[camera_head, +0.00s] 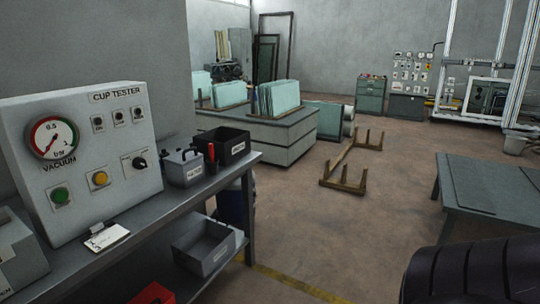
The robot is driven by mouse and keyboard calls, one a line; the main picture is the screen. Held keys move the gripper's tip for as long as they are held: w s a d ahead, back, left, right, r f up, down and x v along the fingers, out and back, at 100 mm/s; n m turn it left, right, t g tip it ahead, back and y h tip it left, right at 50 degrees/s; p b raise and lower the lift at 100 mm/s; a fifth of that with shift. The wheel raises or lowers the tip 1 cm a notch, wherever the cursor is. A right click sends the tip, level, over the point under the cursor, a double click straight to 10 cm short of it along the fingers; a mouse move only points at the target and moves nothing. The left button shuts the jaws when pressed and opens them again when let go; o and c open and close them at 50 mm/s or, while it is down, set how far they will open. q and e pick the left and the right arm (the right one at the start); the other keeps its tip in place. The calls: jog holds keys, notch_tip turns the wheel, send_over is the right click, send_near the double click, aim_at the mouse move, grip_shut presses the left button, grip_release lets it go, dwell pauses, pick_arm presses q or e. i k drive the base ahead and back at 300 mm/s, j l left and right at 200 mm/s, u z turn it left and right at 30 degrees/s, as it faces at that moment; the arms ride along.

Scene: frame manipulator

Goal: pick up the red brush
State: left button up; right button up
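A small upright red item (211,152) stands on the workbench by the dark containers and may be the red brush; it is too small to be sure. It appears to stand in a small dark holder. A second red object (152,294) shows on the lower shelf at the bottom edge, partly cut off, and looks more like a bin. Neither of my grippers is in view, so nothing shows near the red item.
The grey workbench (160,218) carries a cup tester panel (85,155), a grey box (184,168) and a black bin (234,146). A grey bin (204,246) sits below. A dark table (490,190) stands at right. Open floor (330,235) lies between.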

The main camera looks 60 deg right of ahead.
aim_at(211, 150)
jog(key=z, duration=1.3)
jog(key=i+l+u, duration=0.1)
jog(key=i+l, duration=0.25)
jog(key=i+l+u, duration=0.15)
jog(key=i+l, duration=0.2)
jog(key=i+l+u, duration=0.1)
jog(key=i+l, duration=0.3)
jog(key=i+l+u, duration=0.15)
jog(key=i+l, duration=0.15)
jog(key=l, duration=0.15)
jog(key=i+l+u, duration=0.1)
jog(key=i+l, duration=0.25)
jog(key=i+l+u, duration=0.15)
jog(key=l, duration=0.45)
jog(key=i, duration=0.1)
